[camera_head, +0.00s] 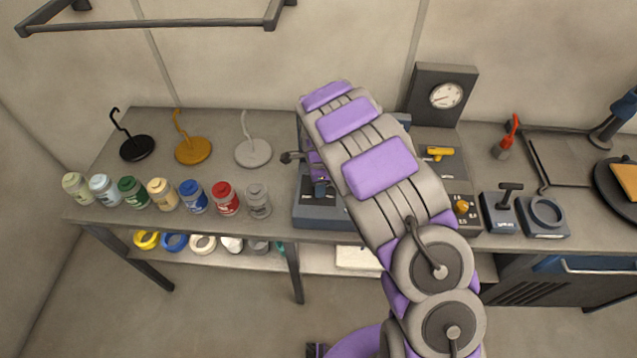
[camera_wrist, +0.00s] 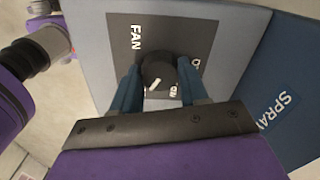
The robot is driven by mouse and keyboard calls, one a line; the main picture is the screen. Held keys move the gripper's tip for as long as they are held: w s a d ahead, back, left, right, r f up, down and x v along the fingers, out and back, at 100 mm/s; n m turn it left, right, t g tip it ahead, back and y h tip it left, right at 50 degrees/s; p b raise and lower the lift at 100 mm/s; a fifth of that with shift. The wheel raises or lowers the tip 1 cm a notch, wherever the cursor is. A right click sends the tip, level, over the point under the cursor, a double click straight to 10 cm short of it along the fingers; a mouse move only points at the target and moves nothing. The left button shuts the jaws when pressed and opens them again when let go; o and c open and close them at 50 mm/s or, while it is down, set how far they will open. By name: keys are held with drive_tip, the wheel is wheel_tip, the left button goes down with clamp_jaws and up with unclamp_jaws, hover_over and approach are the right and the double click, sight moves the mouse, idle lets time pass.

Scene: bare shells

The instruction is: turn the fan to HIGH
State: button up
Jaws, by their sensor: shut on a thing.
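The black round fan knob (camera_wrist: 158,70) sits on a dark panel (camera_wrist: 180,38) marked FAN in the wrist view. Its white pointer mark points down and slightly left in that view. Other lettering by the knob is partly hidden, and I cannot read a HIGH mark. My gripper (camera_wrist: 158,84) is shut on the knob, with one blue finger on each side. In the head view, my arm covers most of the blue-grey spray box (camera_head: 318,212); the knob cannot be made out there.
A blue face marked SPRAY (camera_wrist: 285,105) adjoins the panel. Several paint jars (camera_head: 193,197) line the bench's front left, with hook stands (camera_head: 193,150) behind. A gauge (camera_head: 446,95) stands behind my arm. A small lever box (camera_head: 502,211) stands on the right.

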drive_tip(key=shift+w+r, duration=0.1)
drive_tip(key=shift+w, duration=0.05)
drive_tip(key=o, duration=1.1)
drive_tip(key=shift+a, duration=0.15)
drive_tip(key=shift+c, duration=0.2)
wheel_tip(320, 180, up, 17)
drive_tip(key=p, duration=0.1)
drive_tip(key=shift+a, duration=0.1)
